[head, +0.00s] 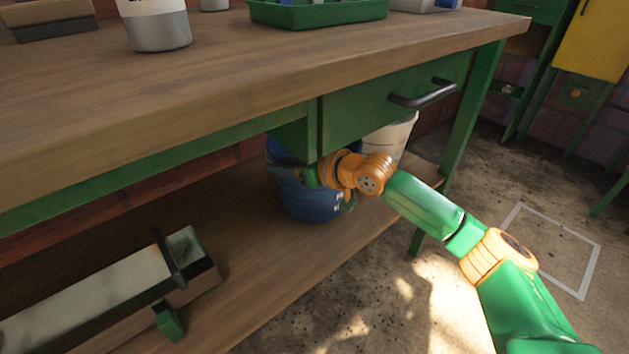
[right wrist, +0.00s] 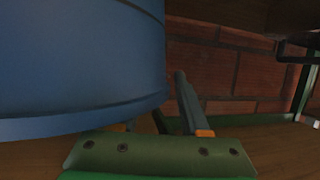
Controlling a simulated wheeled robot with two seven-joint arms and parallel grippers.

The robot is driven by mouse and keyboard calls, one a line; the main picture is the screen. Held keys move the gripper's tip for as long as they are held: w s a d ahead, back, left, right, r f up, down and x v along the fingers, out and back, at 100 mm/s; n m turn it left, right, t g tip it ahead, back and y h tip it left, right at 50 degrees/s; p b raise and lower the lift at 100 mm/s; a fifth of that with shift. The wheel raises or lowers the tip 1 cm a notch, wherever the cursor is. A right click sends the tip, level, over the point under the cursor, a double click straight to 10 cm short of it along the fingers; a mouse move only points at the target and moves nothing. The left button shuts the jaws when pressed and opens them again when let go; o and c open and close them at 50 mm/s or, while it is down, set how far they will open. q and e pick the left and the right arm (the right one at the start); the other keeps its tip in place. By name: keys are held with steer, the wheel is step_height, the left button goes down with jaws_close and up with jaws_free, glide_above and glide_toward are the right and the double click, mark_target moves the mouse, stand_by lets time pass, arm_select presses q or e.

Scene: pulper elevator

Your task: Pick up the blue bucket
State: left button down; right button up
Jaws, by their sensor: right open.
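The blue bucket (head: 306,198) stands on the lower wooden shelf under the workbench. My right arm reaches in from the right, and my right gripper (head: 296,175) is at the bucket's upper front, partly in front of it. In the right wrist view the bucket (right wrist: 75,65) fills the upper left, very close. The right gripper (right wrist: 155,118) is open there; one finger shows beside the bucket's right side, and the other is mostly hidden by the bucket. I cannot tell whether the fingers touch it. My left gripper is not in view.
A white bucket (head: 392,137) stands behind my right wrist. The bench top (head: 240,75) and green drawer (head: 400,98) overhang the shelf (head: 240,250). A long, pale machine-like object (head: 95,295) lies on the shelf at left. A brick wall (right wrist: 235,70) is behind.

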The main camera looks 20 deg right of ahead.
jaws_close()
stand_by(1.3)
